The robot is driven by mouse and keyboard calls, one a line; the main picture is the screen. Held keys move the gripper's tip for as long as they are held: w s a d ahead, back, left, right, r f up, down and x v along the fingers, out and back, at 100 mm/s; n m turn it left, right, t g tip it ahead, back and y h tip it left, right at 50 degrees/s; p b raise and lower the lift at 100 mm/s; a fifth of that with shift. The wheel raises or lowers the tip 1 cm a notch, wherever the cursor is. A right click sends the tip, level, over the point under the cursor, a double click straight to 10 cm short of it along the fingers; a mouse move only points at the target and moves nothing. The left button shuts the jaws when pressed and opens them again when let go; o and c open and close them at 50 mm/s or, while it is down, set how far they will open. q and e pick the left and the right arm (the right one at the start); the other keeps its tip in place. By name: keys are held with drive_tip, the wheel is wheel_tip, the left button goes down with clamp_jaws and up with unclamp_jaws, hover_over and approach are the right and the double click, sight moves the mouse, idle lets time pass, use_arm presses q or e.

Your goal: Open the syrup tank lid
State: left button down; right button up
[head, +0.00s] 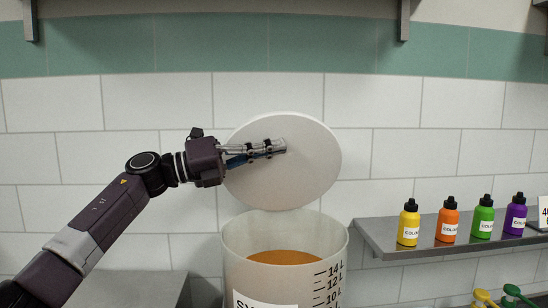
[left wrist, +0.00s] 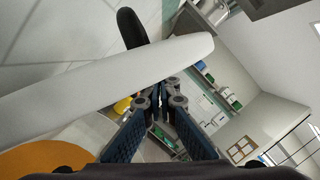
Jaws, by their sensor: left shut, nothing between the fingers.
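The syrup tank (head: 330,245) is a translucent white cylinder with litre marks and orange syrup (head: 285,257) inside. Its round white lid (head: 300,185) stands raised, nearly upright, above the tank's back rim, and the mouth is uncovered. My left gripper (head: 276,148) is shut and empty in front of the lid's inner face; I cannot tell whether it touches. In the left wrist view the lid (left wrist: 90,85) shows nearly edge-on with a black handle (left wrist: 132,28) on its far side, close to my left fingertips (left wrist: 172,92). The syrup (left wrist: 45,160) shows at lower left. My right gripper is not in view.
A grey shelf (head: 385,241) at right holds yellow (head: 409,222), orange (head: 448,220), green (head: 484,218) and purple (head: 516,215) bottles. Green and yellow scoop-like items (head: 515,292) lie below it. A tiled wall (head: 80,105) stands behind the tank.

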use_arm(q)
drive_tip(key=shift+w+r+n+t+y, duration=0.15)
drive_tip(key=shift+w+r+n, duration=0.15)
drive_tip(key=shift+w+n, duration=0.35)
drive_tip(key=shift+w+r+n+t+y, duration=0.15)
drive_tip(key=shift+w+r+n, duration=0.15)
drive_tip(key=shift+n, duration=0.55)
drive_tip(key=shift+w, duration=0.1)
